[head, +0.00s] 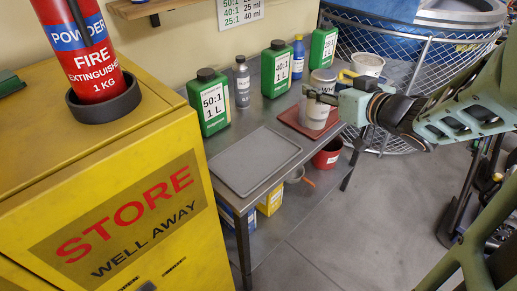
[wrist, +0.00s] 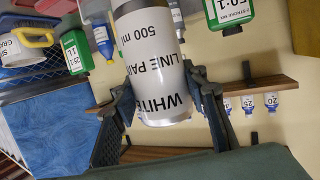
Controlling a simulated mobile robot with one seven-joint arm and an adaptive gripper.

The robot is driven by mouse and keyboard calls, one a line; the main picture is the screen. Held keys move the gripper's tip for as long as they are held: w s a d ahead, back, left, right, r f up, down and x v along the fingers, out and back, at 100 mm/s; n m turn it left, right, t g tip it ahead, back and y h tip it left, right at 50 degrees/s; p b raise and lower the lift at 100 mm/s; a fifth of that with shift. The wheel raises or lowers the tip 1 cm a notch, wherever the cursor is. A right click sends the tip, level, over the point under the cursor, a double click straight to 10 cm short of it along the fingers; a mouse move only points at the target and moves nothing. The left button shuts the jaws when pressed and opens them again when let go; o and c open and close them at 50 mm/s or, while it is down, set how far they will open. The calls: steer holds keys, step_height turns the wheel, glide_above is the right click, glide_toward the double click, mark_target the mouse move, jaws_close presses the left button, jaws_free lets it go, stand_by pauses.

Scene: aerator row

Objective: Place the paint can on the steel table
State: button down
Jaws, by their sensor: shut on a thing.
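The paint can (wrist: 153,50), white with dark lettering reading "LINE PAINT WHITE 500 ml", is held between the fingers of my gripper (wrist: 168,98) in the wrist view. In the head view the paint can (head: 318,115) is upright at the right end of the steel table (head: 262,117), at a reddish-brown tray (head: 291,117). My gripper (head: 322,98) is shut on it from the right and hides part of its side. I cannot tell whether the can touches the tray.
A grey tray (head: 255,160) lies empty on the table's near part. Green bottles (head: 209,103), a grey bottle (head: 242,82) and a blue bottle (head: 298,58) stand along the back. A yellow cabinet (head: 105,190) is at left. A red pot (head: 328,155) sits below.

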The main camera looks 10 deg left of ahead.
mark_target(318, 103)
steer(key=shift+n+g+y, duration=0.4)
steer(key=shift+n+y, duration=0.2)
steer(key=s+f, duration=0.1)
steer(key=s+f+b, duration=0.1)
steer(key=s, duration=0.1)
steer(key=shift+s+a+f+b, duration=0.1)
steer(key=shift+s+f+b, duration=0.1)
steer(key=shift+b, duration=0.1)
steer(key=shift+w+a+f, duration=0.1)
steer(key=shift+a+f, duration=0.15)
steer(key=shift+a, duration=0.05)
steer(key=w+a+f+b, duration=0.5)
steer(key=w+a+f, duration=0.3)
steer(key=a+f, duration=0.2)
steer(key=shift+a+f, duration=0.35)
steer(key=shift+f, duration=0.85)
steer(key=shift+f, duration=0.2)
steer(key=c, duration=1.2)
jaws_free()
steer(key=shift+s, duration=0.1)
steer(key=shift+o, duration=0.2)
